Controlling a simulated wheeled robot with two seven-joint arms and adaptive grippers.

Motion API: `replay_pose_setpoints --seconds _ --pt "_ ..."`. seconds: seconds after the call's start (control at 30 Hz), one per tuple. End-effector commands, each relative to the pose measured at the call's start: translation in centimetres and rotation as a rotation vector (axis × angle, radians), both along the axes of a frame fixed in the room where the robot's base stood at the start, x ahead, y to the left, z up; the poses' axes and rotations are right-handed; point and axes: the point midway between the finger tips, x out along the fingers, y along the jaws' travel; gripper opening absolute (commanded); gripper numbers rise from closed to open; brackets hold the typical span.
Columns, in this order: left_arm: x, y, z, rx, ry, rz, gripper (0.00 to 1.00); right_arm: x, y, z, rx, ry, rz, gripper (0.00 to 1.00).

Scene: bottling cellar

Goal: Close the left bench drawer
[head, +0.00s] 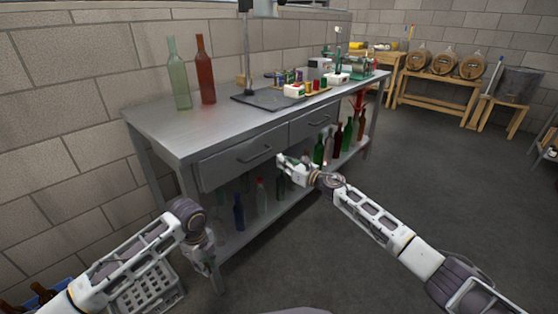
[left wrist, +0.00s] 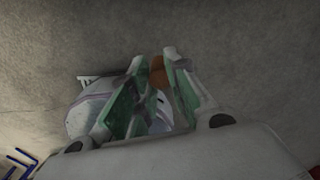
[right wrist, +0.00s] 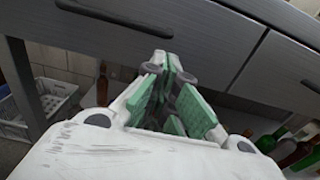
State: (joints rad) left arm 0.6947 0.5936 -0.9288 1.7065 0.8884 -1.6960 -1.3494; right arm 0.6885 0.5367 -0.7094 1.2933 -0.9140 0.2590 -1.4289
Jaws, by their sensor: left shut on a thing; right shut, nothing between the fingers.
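The left bench drawer (head: 238,162) has a grey front with a bar handle (head: 255,159). Its front looks flush or nearly flush with the bench; a small gap cannot be ruled out. My right gripper (head: 281,160) is shut and empty at the right part of this drawer front. In the right wrist view, its fingertips (right wrist: 168,62) overlap the drawer's lower front (right wrist: 205,70); contact is unclear. My left gripper (head: 208,262) hangs low near the bench's front left leg. In the left wrist view, its fingers (left wrist: 158,70) are shut on a small brown thing, mostly hidden.
The right drawer (head: 315,122) looks shut. Bottles, including a blue one (head: 239,212), stand on the lower shelf. Two tall bottles, green (head: 179,80) and red (head: 205,75), stand on the bench. A grey crate (head: 150,292) is on the floor. Floor right of the bench is open.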

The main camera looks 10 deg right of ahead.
Motion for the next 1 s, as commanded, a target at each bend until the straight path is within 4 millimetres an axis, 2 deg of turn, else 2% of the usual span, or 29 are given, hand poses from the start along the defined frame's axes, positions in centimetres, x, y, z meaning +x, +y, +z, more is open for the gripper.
replay_pose_setpoints --seconds 0.6,1.0 --pt "0.0 0.0 1.2 0.000 0.000 0.000 0.10 -4.3 -3.4 0.0 0.000 0.001 0.000 0.00" --pt "0.0 0.0 1.4 0.000 0.000 0.000 0.10 -5.1 -4.0 0.0 0.000 0.000 0.000 0.00"
